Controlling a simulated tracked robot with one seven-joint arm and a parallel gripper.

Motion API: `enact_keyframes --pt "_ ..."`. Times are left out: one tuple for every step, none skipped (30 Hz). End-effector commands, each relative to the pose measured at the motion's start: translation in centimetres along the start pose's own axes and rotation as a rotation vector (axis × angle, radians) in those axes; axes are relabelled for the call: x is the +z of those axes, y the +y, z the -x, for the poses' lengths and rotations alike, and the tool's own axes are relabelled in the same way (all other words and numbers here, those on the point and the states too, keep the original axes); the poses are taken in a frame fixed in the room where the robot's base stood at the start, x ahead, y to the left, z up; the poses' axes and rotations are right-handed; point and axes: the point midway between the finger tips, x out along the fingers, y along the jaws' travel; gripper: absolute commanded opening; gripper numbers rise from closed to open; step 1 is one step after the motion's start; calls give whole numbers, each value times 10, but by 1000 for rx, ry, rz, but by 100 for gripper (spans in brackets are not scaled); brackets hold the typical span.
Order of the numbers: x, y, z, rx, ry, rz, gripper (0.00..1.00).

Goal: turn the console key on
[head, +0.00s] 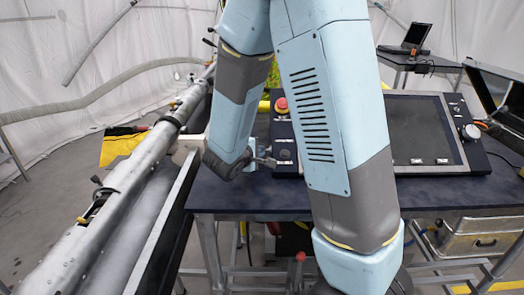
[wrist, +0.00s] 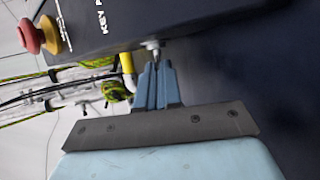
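The dark console (head: 440,180) stands on the table, with a large screen at its middle. In the wrist view, the silver console key (wrist: 152,46) sticks out of the console's front edge beside white lettering that begins with "KEY". My gripper (wrist: 154,66) is at the key, its blue fingers close together with the key's metal between their tips. In the head view, my gripper (head: 263,161) is at the console's lower left corner, and my arm covers part of the console. The key's turned position cannot be read.
A red emergency button (head: 282,104) on a yellow base sits at the console's upper left; it also shows in the wrist view (wrist: 32,37). A dark table (head: 250,197) holds the console. A long metal pole (head: 125,180) runs along the left. A laptop (head: 410,40) stands behind.

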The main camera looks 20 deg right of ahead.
Motion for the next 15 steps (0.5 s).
enact_keyframes --pt "4 -9 -1 10 -7 1 0" --pt "4 -9 -1 25 -8 -4 0" --pt "4 -10 -1 43 -7 -12 0" --pt "4 -10 -1 56 -8 -18 0" --pt "4 -10 -1 69 -8 -23 0" --pt "4 -11 -1 84 -8 -29 0" --pt "5 -11 -1 94 -9 -34 0" --pt "5 -11 -1 104 -9 -38 0" --pt "5 -11 -1 116 -8 -44 0" --pt "5 -11 -1 125 -9 -47 0" --pt "5 -12 -2 131 -9 -50 0" --pt "5 -12 -2 138 -9 -54 0" --pt "5 -12 -2 143 -10 -56 0" --pt "5 -12 -2 148 -10 -58 0" --pt "5 -12 -2 152 -10 -59 0"
